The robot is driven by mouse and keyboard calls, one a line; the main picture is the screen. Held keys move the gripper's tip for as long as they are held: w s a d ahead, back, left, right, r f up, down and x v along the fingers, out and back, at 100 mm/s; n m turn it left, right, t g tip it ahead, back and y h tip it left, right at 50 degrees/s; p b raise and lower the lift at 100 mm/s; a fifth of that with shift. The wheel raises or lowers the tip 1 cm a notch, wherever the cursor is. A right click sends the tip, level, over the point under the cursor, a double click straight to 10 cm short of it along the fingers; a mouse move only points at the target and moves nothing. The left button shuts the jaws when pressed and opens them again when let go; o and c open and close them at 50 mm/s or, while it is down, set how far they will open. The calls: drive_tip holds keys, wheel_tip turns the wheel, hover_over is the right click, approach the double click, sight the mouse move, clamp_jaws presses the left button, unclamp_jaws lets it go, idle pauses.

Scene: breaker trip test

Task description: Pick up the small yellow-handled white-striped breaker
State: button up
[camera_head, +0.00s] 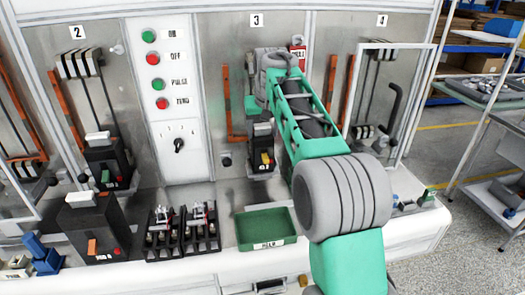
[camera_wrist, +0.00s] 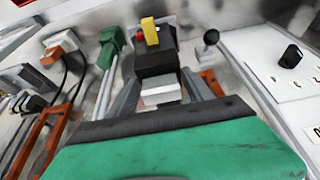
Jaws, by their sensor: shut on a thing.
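The yellow-handled breaker is a black block with a pale block at one end. In the wrist view the breaker (camera_wrist: 155,62) shows its yellow handle and a red part at the top. In the head view the breaker (camera_head: 263,140) is upright at panel 3, yellow handle low on its front. My gripper (camera_wrist: 163,86) has its grey fingers on either side of the breaker's pale end and is shut on it. In the head view my arm reaches in from the right and hides most of the gripper. I cannot tell whether the breaker is clear of the panel.
A green tray (camera_head: 266,229) stands on the ledge below panel 3. Black holders (camera_head: 183,232) and a larger black breaker (camera_head: 93,225) stand to its left. Orange bars (camera_head: 228,105) flank the panel bay. A knob panel (camera_head: 180,120) is left, a metal cart (camera_head: 490,130) right.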

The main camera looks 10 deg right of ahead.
clamp_jaws()
drive_tip(key=shift+r, duration=0.15)
idle(0.4)
